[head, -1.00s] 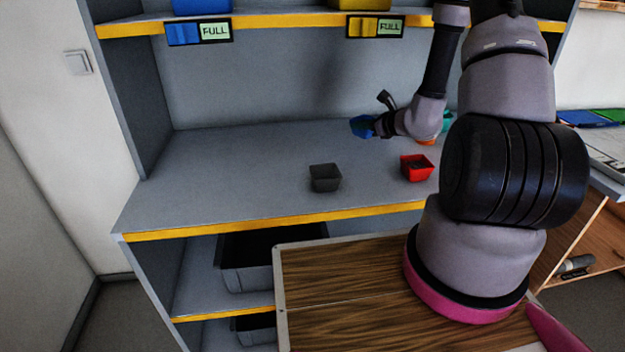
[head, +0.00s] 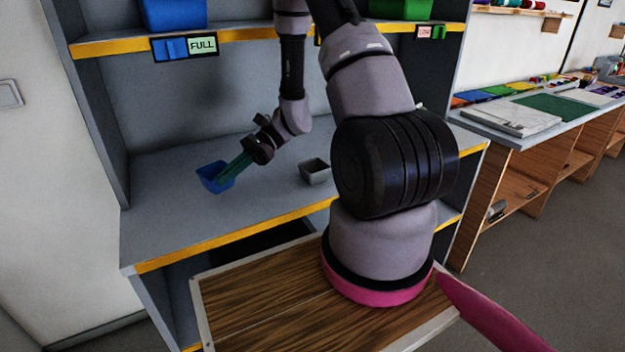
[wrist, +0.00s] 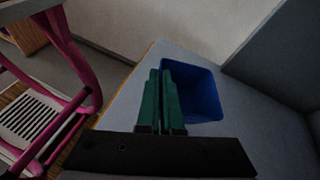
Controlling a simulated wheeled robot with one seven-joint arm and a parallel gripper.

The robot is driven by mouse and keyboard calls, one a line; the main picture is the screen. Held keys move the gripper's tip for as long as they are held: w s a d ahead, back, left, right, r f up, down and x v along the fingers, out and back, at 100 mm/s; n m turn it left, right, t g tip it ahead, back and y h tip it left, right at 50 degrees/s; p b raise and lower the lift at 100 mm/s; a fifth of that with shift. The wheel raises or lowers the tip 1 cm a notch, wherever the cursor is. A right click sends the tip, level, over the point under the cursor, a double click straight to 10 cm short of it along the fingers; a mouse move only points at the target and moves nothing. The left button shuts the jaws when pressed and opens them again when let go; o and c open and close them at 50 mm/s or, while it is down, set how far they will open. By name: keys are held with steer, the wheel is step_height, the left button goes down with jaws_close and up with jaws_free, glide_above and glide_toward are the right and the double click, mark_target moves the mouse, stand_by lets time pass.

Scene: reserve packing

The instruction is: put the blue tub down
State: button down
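The blue tub (head: 211,178) is at the left part of the grey shelf, near its front edge. My gripper (head: 226,174) reaches it from the right with its green fingers. In the wrist view the fingers (wrist: 160,76) are close together at one wall of the blue tub (wrist: 203,90), pinching it near the rim. The tub looks empty and roughly upright. It is at or just above the shelf surface; I cannot tell whether its base touches.
A grey tub (head: 314,172) stands on the same shelf to the right, partly beside my arm. The yellow-edged shelf (head: 160,215) is clear around the blue tub. An upper shelf (head: 120,46) holds a blue bin (head: 174,14) above a "FULL" label.

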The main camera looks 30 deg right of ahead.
steer(key=s+d+f+n+g+h, duration=0.1)
steer(key=s+d+n+g+h, duration=0.9)
steer(key=s+n+h, duration=0.3)
steer(key=w+d+r+n+t+h, duration=0.15)
steer(key=w+d+n+h, duration=0.25)
steer(key=d+n+h, duration=0.5)
steer(key=w+d+r+n+t+h, duration=0.2)
steer(key=w+d+r+n+t, duration=0.1)
steer(key=w+n+t, duration=0.4)
steer(key=w+d+r+n+t+h, duration=0.3)
steer(key=w+n+t, duration=0.15)
steer(key=w, duration=0.55)
steer(key=shift+t, duration=0.3)
step_height(320, 180, down, 5)
steer(key=shift+d+f, duration=0.15)
steer(key=shift+m, duration=0.25)
steer(key=shift+f, duration=2.35)
